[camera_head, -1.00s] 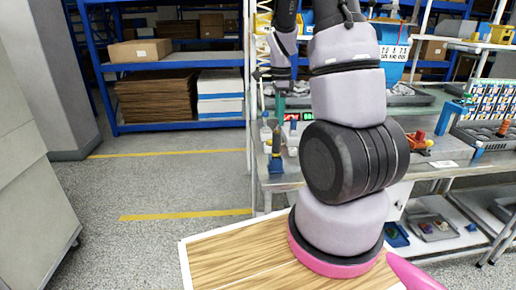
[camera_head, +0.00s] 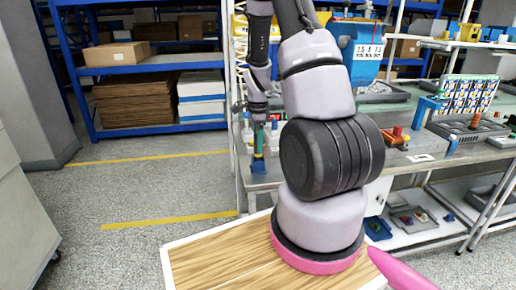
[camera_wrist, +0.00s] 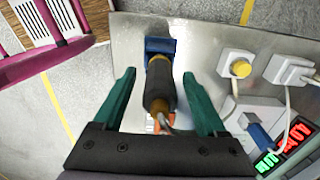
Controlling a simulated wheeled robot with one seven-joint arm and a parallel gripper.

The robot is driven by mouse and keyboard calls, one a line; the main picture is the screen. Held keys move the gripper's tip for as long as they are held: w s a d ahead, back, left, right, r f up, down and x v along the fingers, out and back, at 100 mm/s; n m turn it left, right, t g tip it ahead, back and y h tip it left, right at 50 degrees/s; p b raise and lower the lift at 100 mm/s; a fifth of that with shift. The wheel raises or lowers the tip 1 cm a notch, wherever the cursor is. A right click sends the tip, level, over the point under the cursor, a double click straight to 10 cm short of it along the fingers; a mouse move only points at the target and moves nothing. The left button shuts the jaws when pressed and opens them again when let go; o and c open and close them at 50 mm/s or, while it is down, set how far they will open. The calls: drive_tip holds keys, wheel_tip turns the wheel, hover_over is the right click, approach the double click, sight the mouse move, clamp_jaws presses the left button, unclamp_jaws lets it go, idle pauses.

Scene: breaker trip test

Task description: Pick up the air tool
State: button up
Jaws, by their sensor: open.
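The air tool (camera_wrist: 160,82) shows in the wrist view as a dark cylinder with a brownish-yellow end section. It stands at a blue holder (camera_wrist: 160,46) on the metal bench top. My gripper (camera_wrist: 158,75) is open, with one green finger on each side of the tool and visible gaps between. Contact with the tool cannot be told there.
To the right in the wrist view are a yellow-buttoned white box (camera_wrist: 240,68), a plugged cable (camera_wrist: 290,70) and a lit digital display (camera_wrist: 298,132). The bench (camera_head: 410,168) holds trays and parts further right. Open floor (camera_head: 130,195) lies to the left.

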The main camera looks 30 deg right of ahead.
clamp_jaws()
drive_tip(key=shift+r, duration=0.1)
